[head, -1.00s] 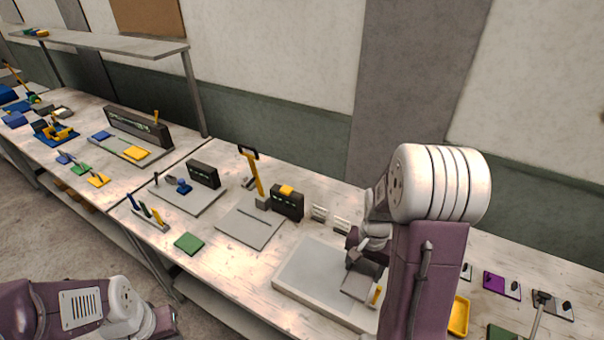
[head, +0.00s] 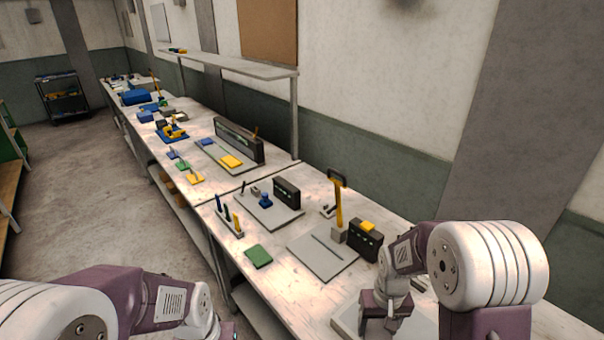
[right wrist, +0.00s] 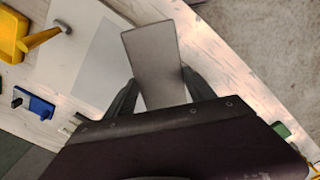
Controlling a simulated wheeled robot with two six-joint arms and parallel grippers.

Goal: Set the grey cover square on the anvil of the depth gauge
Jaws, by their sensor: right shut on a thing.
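My right gripper (right wrist: 158,88) is shut on the flat grey cover (right wrist: 152,50), which sticks out between its two dark fingers in the right wrist view. In the head view the right gripper (head: 377,318) is low, over a pale grey board (head: 347,318), and the arm hides most of the cover. Two stations with black display boxes stand to the left: one with a yellow upright post (head: 339,205), one with a blue knob (head: 265,200). I cannot tell which is the depth gauge, and no anvil shows clearly. My left arm's jaws are out of the picture.
A green pad (head: 258,257) lies near the bench's front edge, below a holder with blue and yellow tools (head: 229,222). A yellow tray (right wrist: 12,38) and a blue item (right wrist: 38,106) lie beside the pale board. Bare bench shows between the stations.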

